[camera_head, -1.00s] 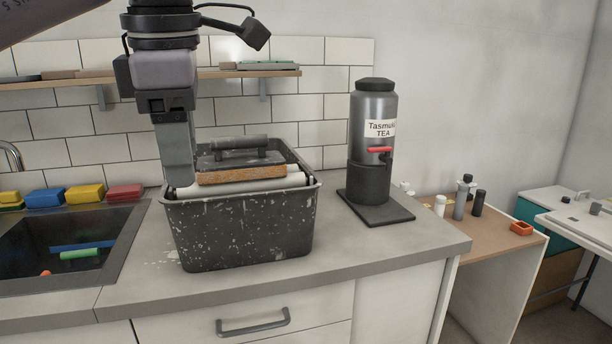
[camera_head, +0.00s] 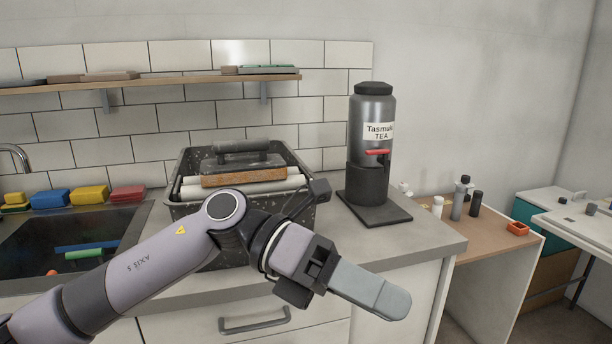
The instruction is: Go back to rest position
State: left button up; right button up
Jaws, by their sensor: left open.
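My left arm comes in from the lower left and crosses in front of the counter. My left gripper (camera_head: 372,293) points right and slightly down in front of the counter's front edge. Its fingers overlap in this view, and I see nothing held. The black speckled bin (camera_head: 180,206) stands on the counter behind the arm, partly hidden by it. In it lie a float (camera_head: 245,177) with a dark handle and brown edge, and white rolls. My right gripper is not in view.
A sink (camera_head: 60,237) is at left, with coloured sponges (camera_head: 88,195) behind it. A grey tea dispenser (camera_head: 371,140) stands right of the bin. A wooden shelf (camera_head: 180,79) runs along the wall. A lower table (camera_head: 492,234) with bottles is at right.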

pick_arm(q)
jog(key=w+a+f+n+t+h+p, duration=0.1)
jog(key=w+a+f+n+t+h, duration=0.25)
jog(key=n+t, duration=0.9)
jog(key=w+a+f+n+t+h, duration=0.2)
jog(key=w+a+f+n+t, duration=0.25)
jog(key=n+t, duration=0.8)
jog(key=a+f+n+y, duration=0.4)
jog(key=f+n+y, duration=0.1)
jog(key=f+n, duration=0.25)
jog(key=a+f+n+y, duration=0.5)
jog(key=f+n+y, duration=0.1)
jog(key=f+n, duration=0.15)
jog(key=s+a+f+n+g+y, duration=0.3)
jog(key=s+a+f, duration=0.2)
jog(key=s+f, duration=0.3)
jog(key=s+a+f+n+g+y+p, duration=0.1)
jog(key=s+a+f+n+g+y, duration=0.2)
jog(key=s+f, duration=0.5)
jog(key=shift+s+a+f+n+g, duration=0.15)
jog(key=shift+a+f+n+g, duration=0.55)
jog(key=shift+a, duration=0.5)
jog(key=shift+r, duration=0.15)
